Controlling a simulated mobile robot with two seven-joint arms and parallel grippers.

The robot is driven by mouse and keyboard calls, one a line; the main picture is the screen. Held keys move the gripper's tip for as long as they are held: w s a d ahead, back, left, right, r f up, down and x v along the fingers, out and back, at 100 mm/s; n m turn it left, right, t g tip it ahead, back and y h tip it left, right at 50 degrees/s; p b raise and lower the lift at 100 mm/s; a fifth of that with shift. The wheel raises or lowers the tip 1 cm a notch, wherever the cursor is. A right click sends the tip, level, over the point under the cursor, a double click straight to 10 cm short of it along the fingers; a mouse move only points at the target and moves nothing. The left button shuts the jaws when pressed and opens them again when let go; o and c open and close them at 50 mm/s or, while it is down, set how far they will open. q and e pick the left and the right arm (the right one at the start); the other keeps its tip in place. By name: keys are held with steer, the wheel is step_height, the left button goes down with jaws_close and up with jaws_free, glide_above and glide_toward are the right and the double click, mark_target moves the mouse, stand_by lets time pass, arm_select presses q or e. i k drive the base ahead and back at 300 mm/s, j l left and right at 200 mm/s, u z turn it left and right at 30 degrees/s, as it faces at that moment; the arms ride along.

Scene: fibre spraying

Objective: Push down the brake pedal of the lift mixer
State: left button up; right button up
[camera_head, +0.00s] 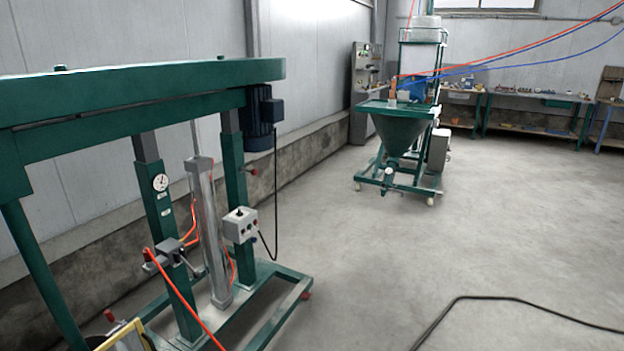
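The lift mixer (140,105) is a tall green machine at the left, with a long head beam on two green columns above a green floor frame (268,318). A small red part (305,295) sits at the right end of the frame, and another red part (109,315) shows low at the left. Both are too small to tell whether either is the brake pedal. Neither of my grippers is in view.
A grey control box (241,225) and a lever valve (170,255) sit on the columns. A yellow-edged object (125,335) is cut off at bottom left. A black hose (500,298) lies at right. A green hopper machine (400,130) stands behind; the middle floor is clear.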

mark_target(306, 295)
steer(key=i+u, duration=0.15)
steer(key=i, duration=0.25)
steer(key=i+j+u, duration=0.1)
steer(key=i, duration=2.05)
